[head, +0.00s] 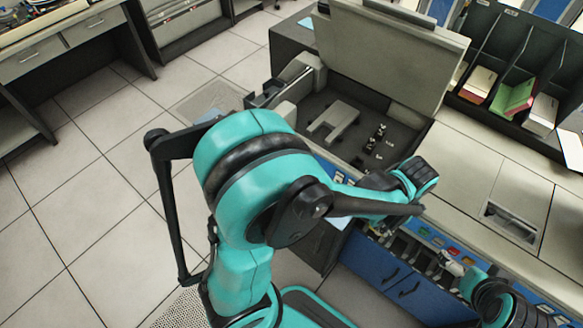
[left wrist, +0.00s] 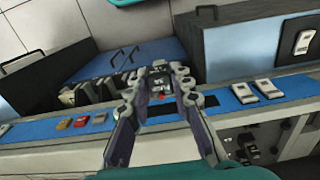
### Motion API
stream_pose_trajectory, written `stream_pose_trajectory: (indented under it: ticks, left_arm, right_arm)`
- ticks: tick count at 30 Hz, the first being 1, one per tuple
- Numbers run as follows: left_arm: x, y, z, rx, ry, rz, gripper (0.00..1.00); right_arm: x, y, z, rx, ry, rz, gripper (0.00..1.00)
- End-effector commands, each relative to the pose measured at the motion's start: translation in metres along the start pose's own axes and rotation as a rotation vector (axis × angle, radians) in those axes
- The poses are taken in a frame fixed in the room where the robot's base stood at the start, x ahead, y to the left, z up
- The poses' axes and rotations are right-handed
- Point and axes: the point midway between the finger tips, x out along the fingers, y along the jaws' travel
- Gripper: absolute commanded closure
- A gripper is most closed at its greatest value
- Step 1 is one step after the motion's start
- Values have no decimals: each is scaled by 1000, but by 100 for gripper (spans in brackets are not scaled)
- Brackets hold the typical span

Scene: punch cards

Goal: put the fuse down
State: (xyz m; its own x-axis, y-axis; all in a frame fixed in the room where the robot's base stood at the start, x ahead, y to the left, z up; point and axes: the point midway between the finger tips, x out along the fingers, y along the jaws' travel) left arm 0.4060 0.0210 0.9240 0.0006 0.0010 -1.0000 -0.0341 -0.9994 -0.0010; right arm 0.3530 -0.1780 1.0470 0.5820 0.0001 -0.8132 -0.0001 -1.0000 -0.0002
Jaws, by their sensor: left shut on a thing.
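My left gripper (left wrist: 161,88) is shut on a fuse (left wrist: 160,71), a small grey and dark piece held between the fingertips. In the left wrist view the fingers reach over the blue strip (left wrist: 208,103) towards a row of pale pieces (left wrist: 100,92). In the head view the left gripper (head: 382,227) is small and partly hidden by my forearm. I cannot tell whether the fuse touches anything below it. My right arm shows at the lower right of the head view; whether its gripper is open is unclear.
A blue cabinet with handles (head: 392,285) stands below the strip. The machine's raised lid (head: 390,50) and card sorter (head: 515,75) stand behind.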

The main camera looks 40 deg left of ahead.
Motion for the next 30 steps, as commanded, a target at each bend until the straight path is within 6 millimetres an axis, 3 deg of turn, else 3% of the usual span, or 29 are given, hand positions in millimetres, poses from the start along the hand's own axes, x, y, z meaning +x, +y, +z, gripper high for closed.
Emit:
stream_pose_trajectory:
  ticks: [7,15,21,26,30]
  left_arm:
    - [8,-11,-3,-4,0,0,100]
    - [48,-71,-19,-8,0,0,100]
    - [67,-104,-28,-4,0,0,100]
    - [72,-112,-30,-1,0,0,100]
    - [90,-112,-30,0,0,0,100]
  right_arm:
    - [4,0,3,0,0,0,0]
    - [23,0,16,0,0,0,0]
    - [32,0,22,0,0,0,0]
    - [33,0,24,0,0,0,0]
    - [41,0,29,0,0,0,0]
